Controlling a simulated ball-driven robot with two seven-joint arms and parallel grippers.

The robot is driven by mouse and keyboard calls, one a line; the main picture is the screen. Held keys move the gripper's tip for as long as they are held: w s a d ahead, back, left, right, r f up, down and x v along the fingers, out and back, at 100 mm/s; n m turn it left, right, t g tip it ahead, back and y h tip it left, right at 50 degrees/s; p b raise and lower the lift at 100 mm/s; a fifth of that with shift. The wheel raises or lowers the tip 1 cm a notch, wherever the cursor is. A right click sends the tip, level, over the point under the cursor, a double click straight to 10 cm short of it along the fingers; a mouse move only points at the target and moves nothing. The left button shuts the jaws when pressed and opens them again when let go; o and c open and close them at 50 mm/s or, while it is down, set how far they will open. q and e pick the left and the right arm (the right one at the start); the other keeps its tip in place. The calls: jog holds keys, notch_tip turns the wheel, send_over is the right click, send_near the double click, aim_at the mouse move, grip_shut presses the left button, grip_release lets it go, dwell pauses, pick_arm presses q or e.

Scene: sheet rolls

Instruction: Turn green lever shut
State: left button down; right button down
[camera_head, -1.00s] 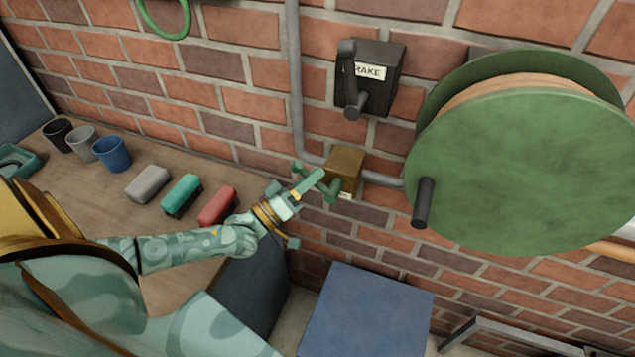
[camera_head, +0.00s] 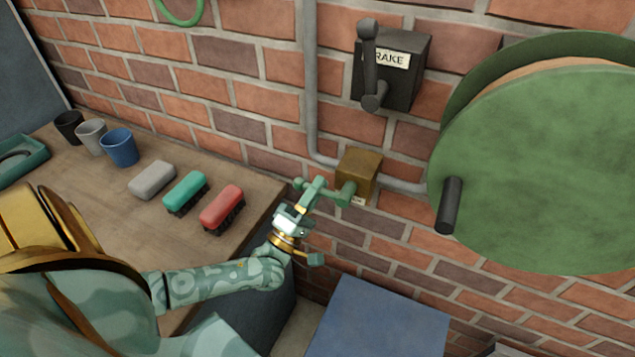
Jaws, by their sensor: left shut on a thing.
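The green lever (camera_head: 339,196) sticks out from a brass-coloured valve box (camera_head: 359,171) on the brick wall, where a grey pipe passes. The lever's arm runs to the left from the box. My left gripper (camera_head: 311,190) is shut on the green lever, at its outer end. The fingers hide part of the lever. My right gripper is not in the picture.
A black brake box (camera_head: 405,72) with a lever hangs above the valve. A large green reel (camera_head: 545,170) with a black handle (camera_head: 449,205) is at the right. A workbench (camera_head: 110,195) with cups and several brushes stands at the left. A blue box (camera_head: 375,322) is below.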

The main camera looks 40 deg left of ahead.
pick_arm(q)
jog(key=shift+f, duration=0.1)
dwell(0.3)
jog(key=c, duration=1.4)
grip_release()
jog(key=b+v, duration=0.1)
jog(key=v, duration=1.1)
jog(key=shift+d, duration=0.1)
